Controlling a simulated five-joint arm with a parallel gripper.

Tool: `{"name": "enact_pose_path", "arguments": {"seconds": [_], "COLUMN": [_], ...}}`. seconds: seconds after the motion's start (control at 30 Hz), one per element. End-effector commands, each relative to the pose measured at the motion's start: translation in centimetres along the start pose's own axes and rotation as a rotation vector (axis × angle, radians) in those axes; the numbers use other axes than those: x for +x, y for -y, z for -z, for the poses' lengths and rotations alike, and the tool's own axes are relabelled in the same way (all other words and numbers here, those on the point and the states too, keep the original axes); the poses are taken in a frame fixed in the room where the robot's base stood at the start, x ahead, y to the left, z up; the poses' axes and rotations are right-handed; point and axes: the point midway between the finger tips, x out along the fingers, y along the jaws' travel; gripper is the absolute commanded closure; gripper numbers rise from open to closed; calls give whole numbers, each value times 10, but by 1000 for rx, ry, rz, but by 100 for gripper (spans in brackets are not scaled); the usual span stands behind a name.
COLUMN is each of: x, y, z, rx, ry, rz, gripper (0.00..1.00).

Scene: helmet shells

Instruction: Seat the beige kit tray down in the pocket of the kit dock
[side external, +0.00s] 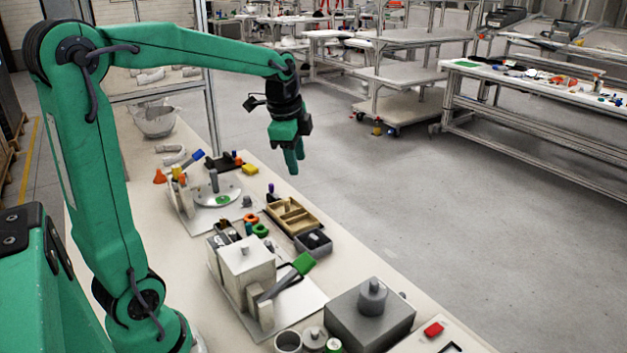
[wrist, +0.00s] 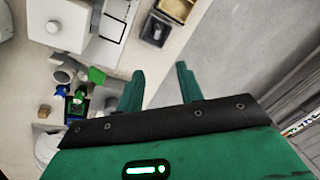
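The beige kit tray (side external: 293,217), a tan open box with compartments, rests on the bench near its right edge in the side view. In the wrist view the tan tray (wrist: 176,8) shows at the top, cut off by the frame. My gripper (side external: 293,170) hangs fingers-down above and behind the tray, well apart from it. In the wrist view my gripper (wrist: 160,84) has its two green fingers apart with nothing between them. I cannot tell for certain which piece is the kit dock, and its pocket is not clearly visible.
A dark grey bin (side external: 313,243) stands just in front of the tray. A grey box with a knob (side external: 371,318) is nearer. A yellow block (side external: 250,169) lies behind. Open floor lies right of the bench.

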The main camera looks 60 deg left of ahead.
Motion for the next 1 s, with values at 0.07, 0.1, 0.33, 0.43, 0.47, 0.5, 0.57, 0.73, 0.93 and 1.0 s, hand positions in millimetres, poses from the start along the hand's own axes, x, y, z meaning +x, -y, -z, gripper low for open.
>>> {"name": "enact_pose_path", "arguments": {"seconds": [0.07, 0.1, 0.33, 0.43, 0.47, 0.5, 0.57, 0.73, 0.93, 1.0], "x": [-11, -15, -32, -36, -37, -38, -38, -36, -32, -31], "y": [-20, -30, -84, -107, -114, -124, -137, -169, -190, -193], "z": [4, 6, 8, 7, 6, 5, 3, -4, -9, -10], "rx": [-72, -112, -340, -439, -468, -509, -568, -721, -833, -850], "ry": [-20, -29, -96, -131, -141, -155, -178, -237, -280, -286], "rz": [23, 31, 67, 77, 78, 79, 79, 71, 58, 55], "gripper": [63, 63, 63, 63, 63, 63, 63, 63, 63, 63]}}
